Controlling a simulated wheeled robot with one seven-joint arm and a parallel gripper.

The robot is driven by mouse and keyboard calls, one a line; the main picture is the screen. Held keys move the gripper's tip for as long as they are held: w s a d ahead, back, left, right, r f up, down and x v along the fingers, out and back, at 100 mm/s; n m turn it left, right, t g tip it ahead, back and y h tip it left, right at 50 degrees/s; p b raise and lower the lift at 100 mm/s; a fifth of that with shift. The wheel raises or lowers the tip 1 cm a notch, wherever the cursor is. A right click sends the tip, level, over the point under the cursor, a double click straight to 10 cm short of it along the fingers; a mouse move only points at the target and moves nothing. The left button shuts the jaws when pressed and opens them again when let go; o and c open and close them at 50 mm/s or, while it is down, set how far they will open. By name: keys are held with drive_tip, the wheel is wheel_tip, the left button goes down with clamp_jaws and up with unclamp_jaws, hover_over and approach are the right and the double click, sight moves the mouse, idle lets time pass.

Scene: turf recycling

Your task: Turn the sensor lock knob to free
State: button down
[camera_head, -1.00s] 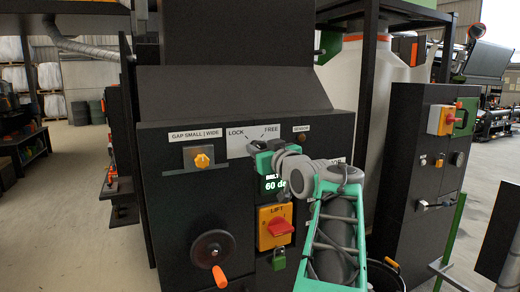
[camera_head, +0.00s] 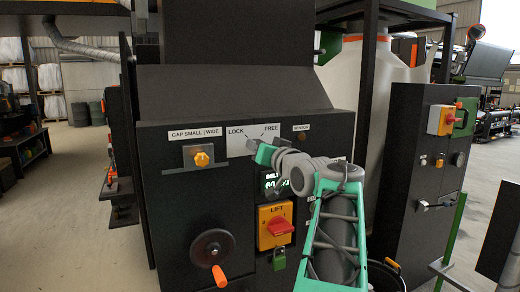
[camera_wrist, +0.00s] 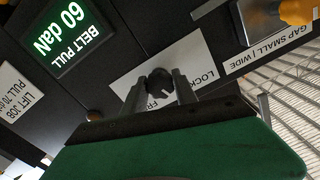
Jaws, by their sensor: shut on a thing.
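The sensor lock knob (camera_wrist: 160,80) is dark and round. It sits on a white plate (camera_wrist: 190,57) lettered LOCK and FREE, which shows upside down in the wrist view. My gripper (camera_wrist: 159,88) has one finger on each side of the knob and is shut on it. A short white mark shows at the knob's edge, but I cannot tell which word it points to. In the head view the white plate (camera_head: 239,146) is on the black panel's upper part, and my gripper (camera_head: 252,145) reaches it from the right, hiding most of the knob.
A lit belt pull display (camera_wrist: 67,33) is beside the plate. The gap selector (camera_head: 201,159) with its yellow knob is to the left. A red lift switch (camera_head: 280,228), a green padlock (camera_head: 279,260) and a handwheel (camera_head: 212,250) are below. A sensor label (camera_head: 302,127) is to the right.

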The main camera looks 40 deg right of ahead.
drive_tip(key=m, duration=0.3)
drive_tip(key=shift+m, duration=0.4)
drive_tip(key=m+p, duration=0.1)
drive_tip(key=m, duration=0.2)
drive_tip(key=shift+m, duration=0.3)
drive_tip(key=m+p, duration=0.2)
drive_tip(key=m, duration=0.3)
drive_tip(key=shift+m, duration=0.3)
drive_tip(key=c, duration=1)
unclamp_jaws()
drive_tip(key=shift+o, duration=0.2)
drive_tip(key=b+v, duration=0.2)
drive_tip(key=v, duration=0.5)
drive_tip(key=shift+s+a, duration=0.2)
drive_tip(key=shift+s, duration=0.15)
